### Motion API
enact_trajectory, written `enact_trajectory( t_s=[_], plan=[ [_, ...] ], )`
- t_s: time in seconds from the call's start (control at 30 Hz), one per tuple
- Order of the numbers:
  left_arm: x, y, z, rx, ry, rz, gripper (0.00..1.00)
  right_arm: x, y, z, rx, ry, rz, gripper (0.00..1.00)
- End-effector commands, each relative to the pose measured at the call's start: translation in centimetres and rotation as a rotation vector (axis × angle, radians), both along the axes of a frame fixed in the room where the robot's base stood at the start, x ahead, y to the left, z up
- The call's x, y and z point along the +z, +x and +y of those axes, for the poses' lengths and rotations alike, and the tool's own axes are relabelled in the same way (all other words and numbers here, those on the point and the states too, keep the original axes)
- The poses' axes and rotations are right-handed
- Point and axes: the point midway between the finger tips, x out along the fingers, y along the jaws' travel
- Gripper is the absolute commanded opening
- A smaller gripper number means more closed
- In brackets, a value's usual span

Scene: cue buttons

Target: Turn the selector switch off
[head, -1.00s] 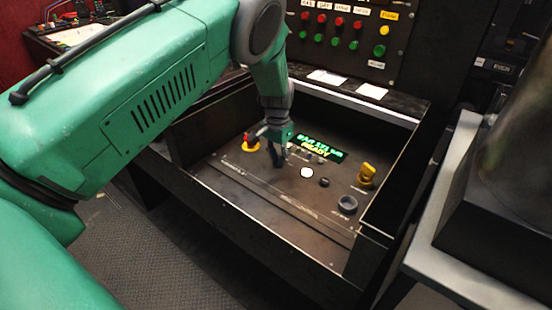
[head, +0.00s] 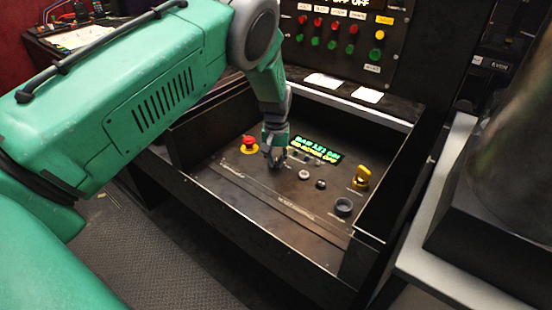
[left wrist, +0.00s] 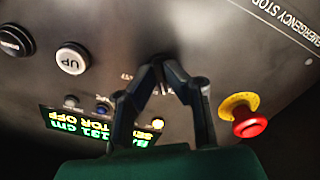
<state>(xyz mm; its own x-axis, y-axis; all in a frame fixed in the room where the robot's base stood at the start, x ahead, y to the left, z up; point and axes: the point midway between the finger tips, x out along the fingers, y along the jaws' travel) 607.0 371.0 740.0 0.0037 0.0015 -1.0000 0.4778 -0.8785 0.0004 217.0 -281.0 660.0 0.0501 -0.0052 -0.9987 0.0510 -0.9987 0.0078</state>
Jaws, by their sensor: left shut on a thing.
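My left gripper (head: 274,165) reaches down to the console panel (head: 260,190). It also shows in the left wrist view (left wrist: 163,68), with its fingertips together at the panel. It is shut on a small dark knob, the selector switch, which the fingertips mostly hide; its handle's angle cannot be told. The display (head: 315,149) beside the gripper is lit green and yellow; in the left wrist view its yellow line (left wrist: 75,139) ends in "TOR OFF". My right gripper is not in view.
A red emergency stop button (head: 249,145) on a yellow base stands close left of the gripper. To the right are a white UP button (left wrist: 72,58), a dark button (head: 321,184), a yellow switch (head: 361,178) and a dark round knob (head: 343,207). Raised walls surround the panel.

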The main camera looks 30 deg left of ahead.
Motion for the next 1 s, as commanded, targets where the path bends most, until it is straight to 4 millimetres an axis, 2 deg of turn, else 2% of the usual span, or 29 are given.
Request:
enact_trajectory(
  t_s=[0.03, 0.4, 0.97, 1.0],
  plan=[
    [-0.6, -0.73, -0.25, 0.031, -0.006, 0.021, 0.0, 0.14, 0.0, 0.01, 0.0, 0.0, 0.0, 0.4],
    [-0.68, -0.67, -0.35, 0.197, -0.005, 0.022, 0.0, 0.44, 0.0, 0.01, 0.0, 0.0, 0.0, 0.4],
    [-0.71, -0.64, -0.52, 0.226, -0.007, 0.022, 0.0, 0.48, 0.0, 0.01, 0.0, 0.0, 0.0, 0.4],
    [-0.71, -0.62, -0.51, 0.226, -0.007, 0.021, 0.23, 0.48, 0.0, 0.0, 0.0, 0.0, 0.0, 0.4]
  ],
)
